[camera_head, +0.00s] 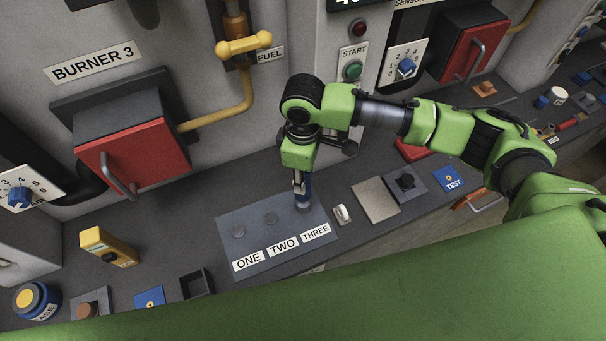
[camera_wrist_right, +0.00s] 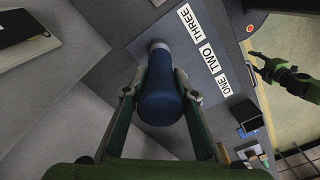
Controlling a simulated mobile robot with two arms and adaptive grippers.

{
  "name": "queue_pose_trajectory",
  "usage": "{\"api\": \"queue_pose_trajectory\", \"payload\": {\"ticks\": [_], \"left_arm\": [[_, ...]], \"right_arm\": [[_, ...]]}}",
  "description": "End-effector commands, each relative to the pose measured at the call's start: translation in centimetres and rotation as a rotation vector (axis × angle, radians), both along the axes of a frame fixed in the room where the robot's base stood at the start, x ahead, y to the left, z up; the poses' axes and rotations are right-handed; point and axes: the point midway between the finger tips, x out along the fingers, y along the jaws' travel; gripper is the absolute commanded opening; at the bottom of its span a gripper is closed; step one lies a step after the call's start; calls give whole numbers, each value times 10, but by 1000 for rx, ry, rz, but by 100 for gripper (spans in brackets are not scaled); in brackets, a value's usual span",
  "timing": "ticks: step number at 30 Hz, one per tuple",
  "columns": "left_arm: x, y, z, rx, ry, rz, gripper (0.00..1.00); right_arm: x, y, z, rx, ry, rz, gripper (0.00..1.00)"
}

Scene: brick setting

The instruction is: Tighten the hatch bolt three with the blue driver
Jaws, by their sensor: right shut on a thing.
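The grey hatch plate (camera_head: 262,238) lies on the console with labels ONE, TWO and THREE; it also shows in the right wrist view (camera_wrist_right: 222,60). Bolts one (camera_head: 238,232) and two (camera_head: 271,218) show as round heads. My right gripper (camera_head: 301,188) is shut on the blue driver (camera_wrist_right: 161,92), which is held upright with its lower end at the bolt three spot, above label THREE (camera_head: 316,232). The driver hides bolt three, so I cannot tell whether they touch. My left gripper (camera_wrist_right: 257,66) appears small in the wrist view, away from the plate, its fingers apart and empty.
A white-rimmed roller (camera_head: 342,214), a beige pad (camera_head: 376,200) and a black knob (camera_head: 405,182) sit right of the plate. An open black box (camera_head: 196,284) and a yellow block (camera_head: 108,247) stand left. Red burner hatch (camera_head: 132,160) and yellow pipe (camera_head: 240,105) are behind.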

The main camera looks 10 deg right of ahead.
Motion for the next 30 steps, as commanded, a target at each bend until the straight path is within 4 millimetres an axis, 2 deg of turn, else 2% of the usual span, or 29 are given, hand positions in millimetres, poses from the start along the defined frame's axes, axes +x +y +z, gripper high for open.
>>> {"api": "queue_pose_trajectory", "payload": {"ticks": [24, 30], "left_arm": [[0, 0, 2, 0, 0, 1, 41], [0, 0, 6, 0, 0, 1, 41]], "right_arm": [[1, 0, -1, 1, -3, 0, 0], [1, 0, 11, 1, -3, 0, 0]]}}
